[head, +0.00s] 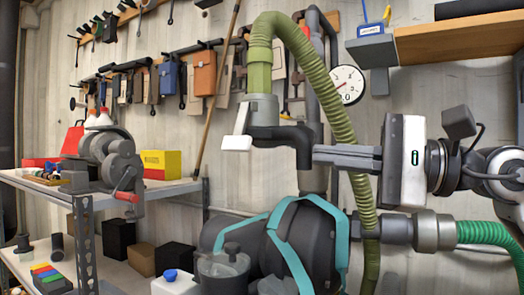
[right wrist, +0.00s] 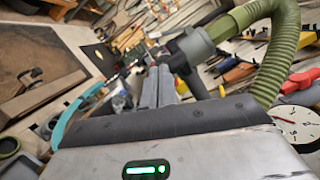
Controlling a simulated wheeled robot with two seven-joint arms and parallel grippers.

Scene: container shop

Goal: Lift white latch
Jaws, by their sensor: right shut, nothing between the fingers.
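The white latch (head: 238,131) is a small white lever at the grey collar (head: 262,108) on the end of the green hose (head: 262,60). It slants down to the left, with its broad end lowest. A dark elbow-shaped piece (head: 290,138) runs right from below the collar. My right gripper (head: 316,154) is shut and empty, pointing left, with its tips at or very near this elbow, to the right of the latch. Whether they touch is unclear. In the right wrist view the shut fingers (right wrist: 158,86) point toward the dark fitting (right wrist: 192,50). My left gripper is not seen.
A round gauge (head: 346,85) hangs on the wall behind the hose. A dark tank with teal straps (head: 292,240) stands below my right gripper. A shelf (head: 110,188) at left holds a grey machine (head: 105,160) and a yellow box (head: 160,163).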

